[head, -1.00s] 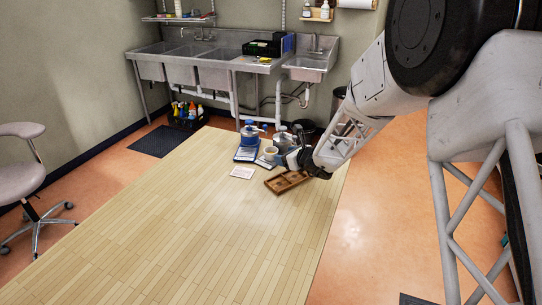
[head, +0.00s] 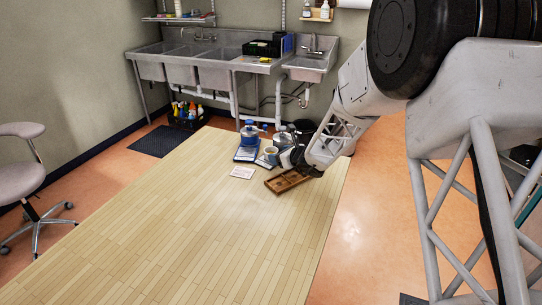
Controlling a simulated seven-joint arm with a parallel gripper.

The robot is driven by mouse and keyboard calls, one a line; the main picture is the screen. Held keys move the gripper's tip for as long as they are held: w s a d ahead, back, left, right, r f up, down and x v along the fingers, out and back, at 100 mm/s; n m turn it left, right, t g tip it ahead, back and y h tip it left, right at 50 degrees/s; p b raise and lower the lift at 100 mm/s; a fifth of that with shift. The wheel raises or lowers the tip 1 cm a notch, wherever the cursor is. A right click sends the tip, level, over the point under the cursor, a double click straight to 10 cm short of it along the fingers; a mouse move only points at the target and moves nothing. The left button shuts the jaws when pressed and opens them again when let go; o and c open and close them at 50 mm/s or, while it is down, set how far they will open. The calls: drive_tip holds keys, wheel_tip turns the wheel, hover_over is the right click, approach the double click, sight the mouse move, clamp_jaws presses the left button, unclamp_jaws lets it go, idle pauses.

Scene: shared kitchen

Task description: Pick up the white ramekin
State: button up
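A small pale round cup (head: 271,151), which looks like the white ramekin, sits near the far end of the wooden table (head: 190,220), between the blue-and-grey pots. It is small in the head view and its inside looks yellowish. My gripper (head: 284,161) is just to the right of and nearer than the cup, low over the table. The fingers are tiny and dark here. I cannot tell whether they touch the cup or how wide they are.
A blue-topped pot (head: 249,134) stands behind left and a grey pot (head: 282,139) behind right of the cup. A brown compartment tray (head: 287,183) lies below my gripper. A white card (head: 242,172) lies to the left. The near table is clear.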

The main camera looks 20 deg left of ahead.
sight(274, 147)
drive_tip(key=shift+x, duration=2.1)
drive_tip(key=shift+s+f, duration=0.1)
drive_tip(key=shift+f, duration=0.2)
drive_tip(key=shift+s+f, duration=0.1)
drive_tip(key=c, duration=0.6)
drive_tip(key=shift+d, duration=0.1)
wheel_tip(274, 147, up, 4)
drive_tip(key=shift+f, duration=0.2)
drive_tip(key=shift+s+d+r, duration=0.1)
drive_tip(key=shift+s+r, duration=0.05)
drive_tip(key=shift+r, duration=0.1)
drive_tip(key=s+d, duration=0.2)
drive_tip(key=s, duration=0.2)
drive_tip(key=s+d+r, duration=0.1)
drive_tip(key=s+d, duration=0.2)
drive_tip(key=s, duration=0.1)
drive_tip(key=s+d, duration=0.3)
drive_tip(key=s, duration=0.1)
drive_tip(key=shift+s+d+r, duration=0.25)
drive_tip(key=shift+s+r, duration=0.05)
drive_tip(key=shift+s, duration=0.05)
